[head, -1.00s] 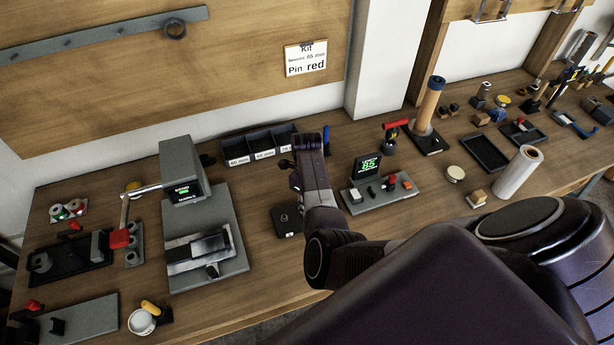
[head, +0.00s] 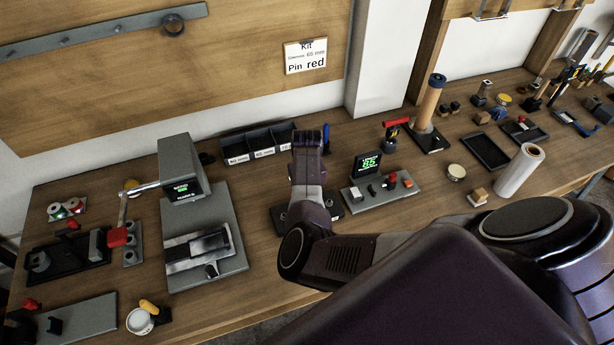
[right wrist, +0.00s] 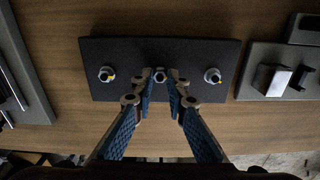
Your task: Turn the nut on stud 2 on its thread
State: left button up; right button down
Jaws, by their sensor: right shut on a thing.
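A black plate (right wrist: 205,60) lies on the wooden bench and carries three studs in a row. The left stud (right wrist: 106,74) and the right stud (right wrist: 212,76) stand clear of my fingers. My right gripper (right wrist: 161,80) reaches down on the middle stud, with a finger on each side of its nut (right wrist: 160,76), and is shut on it. In the head view my right arm covers most of the plate (head: 334,204), and the fingers and nut are hidden. My left gripper is not in view.
A grey block with a green display (head: 368,164) stands close to the right of the plate. A grey press-like device (head: 205,230) stands to the left. Black bins (head: 258,140) are behind, along the wall.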

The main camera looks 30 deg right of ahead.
jog(key=shift+w+d+r, duration=0.15)
jog(key=shift+w, duration=0.05)
dwell(0.3)
jog(key=c, duration=2.2)
grip_release()
jog(key=o, duration=0.3)
jog(key=shift+s, duration=0.15)
